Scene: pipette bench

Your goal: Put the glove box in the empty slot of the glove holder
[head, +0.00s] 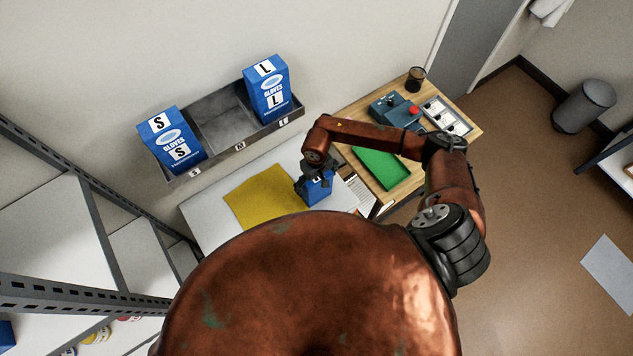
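The grey glove holder (213,158) is fixed on the wall at the back, with slots labelled S, M and L. A blue S glove box (170,139) stands in its left slot and a blue L glove box (267,90) in its right slot. The middle M slot (226,122) is empty. Another blue glove box (319,192) is at the right part of the white table, below the holder. My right gripper (316,180) is over it with fingers at its sides and appears shut on it. Its label is mostly hidden, and I cannot tell whether it touches the table. My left gripper is out of view.
A yellow mat (264,196) lies on the white table (208,208). To the right, a wooden bench (463,113) carries a green tray (381,168), a blue device with a red button (397,112) and a dark cup (415,79). Metal shelving (85,298) stands at the left.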

